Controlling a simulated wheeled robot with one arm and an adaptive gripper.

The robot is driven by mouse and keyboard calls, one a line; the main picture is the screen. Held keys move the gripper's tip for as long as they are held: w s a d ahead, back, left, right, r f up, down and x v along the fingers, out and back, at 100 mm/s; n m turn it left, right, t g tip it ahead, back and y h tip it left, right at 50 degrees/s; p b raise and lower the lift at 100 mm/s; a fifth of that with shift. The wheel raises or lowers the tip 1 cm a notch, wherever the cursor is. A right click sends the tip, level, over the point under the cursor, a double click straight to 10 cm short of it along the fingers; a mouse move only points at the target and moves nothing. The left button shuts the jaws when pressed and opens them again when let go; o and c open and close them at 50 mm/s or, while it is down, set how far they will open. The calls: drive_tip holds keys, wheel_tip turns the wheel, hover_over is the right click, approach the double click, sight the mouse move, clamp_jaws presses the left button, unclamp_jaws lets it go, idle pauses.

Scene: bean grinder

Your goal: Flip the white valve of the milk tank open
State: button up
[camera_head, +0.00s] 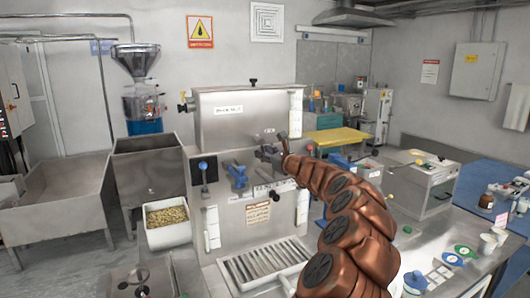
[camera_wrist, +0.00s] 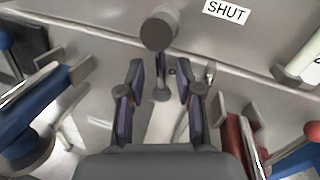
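The steel tank (camera_head: 240,118) stands on the machine at the centre of the head view; its label is too small to read surely. My gripper (camera_head: 270,153) is at the front of the machine below this tank. In the wrist view my gripper (camera_wrist: 160,82) is open, with its two fingers apart on either side of a grey stem. A pale, whitish part (camera_wrist: 163,122), probably the white valve's handle, lies between and beyond the fingers, mostly hidden by my gripper. A round grey knob (camera_wrist: 158,30) is just above the fingertips, and a "SHUT" label (camera_wrist: 226,11) is above right.
In the wrist view a blue valve (camera_wrist: 35,110) is close on the left and a red one (camera_wrist: 240,145) close on the right. The blue valve (camera_head: 238,175) and a blue-knobbed lever (camera_head: 203,168) show in the head view. A bean bin (camera_head: 168,236) stands lower left.

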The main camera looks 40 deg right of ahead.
drive_tip(key=shift+c, duration=0.2)
clamp_jaws()
drive_tip(key=shift+w, duration=0.1)
idle(0.5)
